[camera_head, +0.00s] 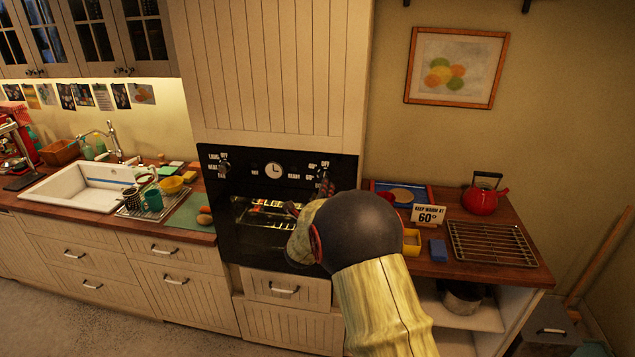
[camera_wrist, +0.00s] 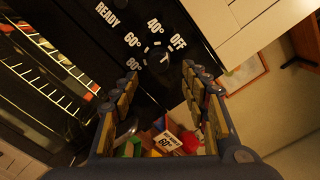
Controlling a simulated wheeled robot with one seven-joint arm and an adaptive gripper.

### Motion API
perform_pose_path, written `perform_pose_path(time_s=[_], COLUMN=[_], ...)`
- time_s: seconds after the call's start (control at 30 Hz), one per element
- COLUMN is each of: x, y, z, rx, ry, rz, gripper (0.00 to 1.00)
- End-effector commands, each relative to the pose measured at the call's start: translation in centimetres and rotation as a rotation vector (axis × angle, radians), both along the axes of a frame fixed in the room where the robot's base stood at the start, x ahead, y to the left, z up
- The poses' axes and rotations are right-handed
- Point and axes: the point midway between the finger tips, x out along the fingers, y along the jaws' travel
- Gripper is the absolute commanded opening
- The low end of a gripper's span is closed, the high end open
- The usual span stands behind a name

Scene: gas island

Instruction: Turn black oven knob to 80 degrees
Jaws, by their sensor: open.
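The black oven knob (camera_wrist: 159,62) is on the dark oven panel in the wrist view, with white labels OFF, 40°, 60°, 80 and READY around it. I cannot clearly tell which label its mark points to. My gripper (camera_wrist: 160,80) is open, its two padded fingers reaching toward the knob from below in the picture. The knob appears ahead of the gap between the fingertips; I cannot tell whether they touch it. In the head view the oven (camera_head: 230,220) is in the middle, and my arm hides most of my gripper and part of the oven front.
A second knob (camera_head: 223,170) and a clock (camera_head: 273,170) are on the oven panel. Right of the oven, a wooden counter holds a "KEEP WARM AT 60°" sign (camera_head: 429,214), red kettle (camera_head: 485,195), wire rack (camera_head: 492,243) and blue sponge (camera_head: 438,250). A sink (camera_head: 75,185) is at left.

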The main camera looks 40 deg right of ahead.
Motion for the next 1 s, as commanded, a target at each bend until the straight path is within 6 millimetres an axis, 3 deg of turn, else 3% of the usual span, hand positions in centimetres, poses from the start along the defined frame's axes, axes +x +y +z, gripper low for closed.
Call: perform_pose_path(time_s=[0.6,1.0], x=[4.7,5.1], y=[-5.4,-5.8], z=[0.0,-0.1], rx=[0.006,0.006], ry=[-0.003,-0.002], rz=[0.003,0.004], gripper=[0.45,0.44])
